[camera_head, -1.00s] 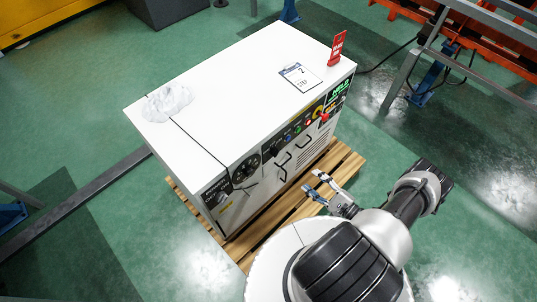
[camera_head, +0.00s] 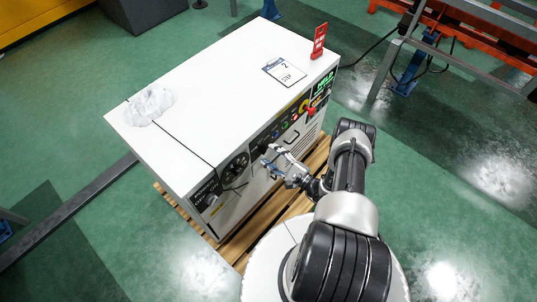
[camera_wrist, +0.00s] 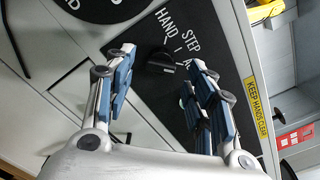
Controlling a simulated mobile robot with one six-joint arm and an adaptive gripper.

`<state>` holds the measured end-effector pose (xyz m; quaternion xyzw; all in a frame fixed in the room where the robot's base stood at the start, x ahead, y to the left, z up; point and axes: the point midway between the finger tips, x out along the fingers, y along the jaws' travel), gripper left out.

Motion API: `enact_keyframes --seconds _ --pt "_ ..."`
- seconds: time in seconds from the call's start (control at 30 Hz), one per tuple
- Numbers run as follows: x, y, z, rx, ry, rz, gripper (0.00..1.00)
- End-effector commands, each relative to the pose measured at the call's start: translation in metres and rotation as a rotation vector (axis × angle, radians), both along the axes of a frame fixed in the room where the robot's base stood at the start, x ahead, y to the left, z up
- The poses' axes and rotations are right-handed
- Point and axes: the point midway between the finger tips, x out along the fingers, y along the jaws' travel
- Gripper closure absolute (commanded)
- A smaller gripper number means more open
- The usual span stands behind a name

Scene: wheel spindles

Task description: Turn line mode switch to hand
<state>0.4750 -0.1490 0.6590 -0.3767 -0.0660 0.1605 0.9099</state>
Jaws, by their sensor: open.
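The mode switch (camera_wrist: 160,62) is a small black knob on a dark panel (camera_wrist: 150,95) in the wrist view. White words HAND and STEP are printed beside it. Which word the knob points at I cannot tell. My gripper (camera_wrist: 163,72) is open, with one finger on each side of the knob in the picture and nothing held. Whether the fingers touch the knob is not clear. In the head view my gripper (camera_head: 272,158) is at the front face of the white cabinet (camera_head: 225,80), and the switch cannot be made out there.
A large black dial (camera_head: 236,167) is left of the gripper. Coloured buttons (camera_head: 284,127) are to the right. A yellow KEEP HANDS CLEAR label (camera_wrist: 259,101) is near the panel. A step card (camera_head: 285,72) and a red sign (camera_head: 318,41) are on the cabinet top.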

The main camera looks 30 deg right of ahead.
Motion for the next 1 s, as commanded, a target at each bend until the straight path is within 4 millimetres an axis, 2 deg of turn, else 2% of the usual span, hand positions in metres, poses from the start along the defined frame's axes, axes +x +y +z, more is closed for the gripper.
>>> enact_keyframes --seconds 0.2,0.5,1.0 --pt "0.018 0.006 0.000 -0.001 -0.001 0.001 0.50" --pt "0.020 0.007 0.000 -0.001 -0.001 -0.001 0.50" --pt "0.019 0.007 0.000 -0.001 -0.001 -0.001 0.83"
